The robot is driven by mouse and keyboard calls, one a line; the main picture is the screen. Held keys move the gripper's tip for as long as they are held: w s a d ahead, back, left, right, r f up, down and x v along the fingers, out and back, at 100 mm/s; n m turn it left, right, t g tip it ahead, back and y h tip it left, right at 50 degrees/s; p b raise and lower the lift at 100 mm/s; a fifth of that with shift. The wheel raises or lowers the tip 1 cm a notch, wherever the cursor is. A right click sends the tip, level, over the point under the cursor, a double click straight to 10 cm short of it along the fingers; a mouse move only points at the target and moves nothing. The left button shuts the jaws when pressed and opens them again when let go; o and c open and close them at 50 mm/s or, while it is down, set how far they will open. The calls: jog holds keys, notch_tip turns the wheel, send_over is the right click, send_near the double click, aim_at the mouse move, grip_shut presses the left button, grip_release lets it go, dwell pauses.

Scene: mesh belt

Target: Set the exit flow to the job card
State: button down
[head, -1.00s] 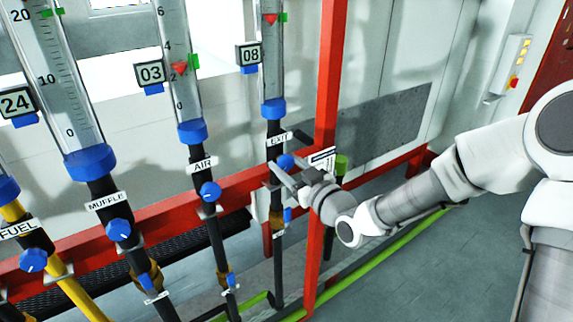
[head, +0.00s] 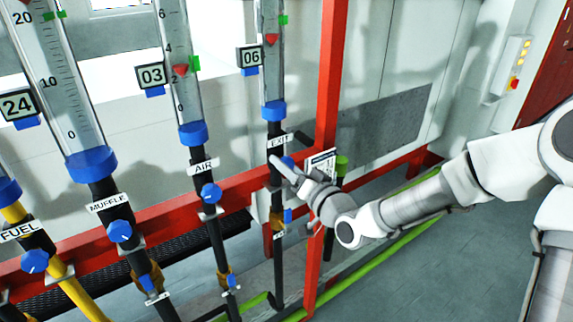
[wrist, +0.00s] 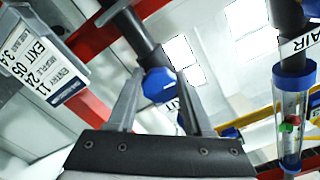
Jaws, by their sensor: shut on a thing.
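The blue EXIT knob (head: 287,162) sits below the EXIT label (head: 279,141) on the rightmost black pipe. My gripper (head: 281,165) is shut on this knob, with its fingers across it. In the wrist view, the blue knob (wrist: 160,86) lies between the two grey fingers. The EXIT display (head: 250,57) reads 06. In the EXIT tube (head: 272,75), the red float (head: 271,39) sits below the green marker (head: 283,20). The job card (head: 321,163) hangs on the red post; in the wrist view the card (wrist: 40,68) is inverted, its line seeming to read EXIT 05.
The AIR knob (head: 211,193), MUFFLE knob (head: 119,231) and FUEL knob (head: 35,261) stand to the left, with AIR showing 03 and MUFFLE 24. The red post (head: 328,90) stands close right of my gripper. Open floor (head: 440,265) lies to the right.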

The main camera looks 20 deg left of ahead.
jog(key=shift+m, duration=0.9)
jog(key=shift+c, duration=1.6)
grip_release()
jog(key=p+v, duration=0.6)
jog(key=v, duration=0.6)
jog(key=shift+w+d+r, duration=0.2)
jog(key=shift+r, duration=0.25)
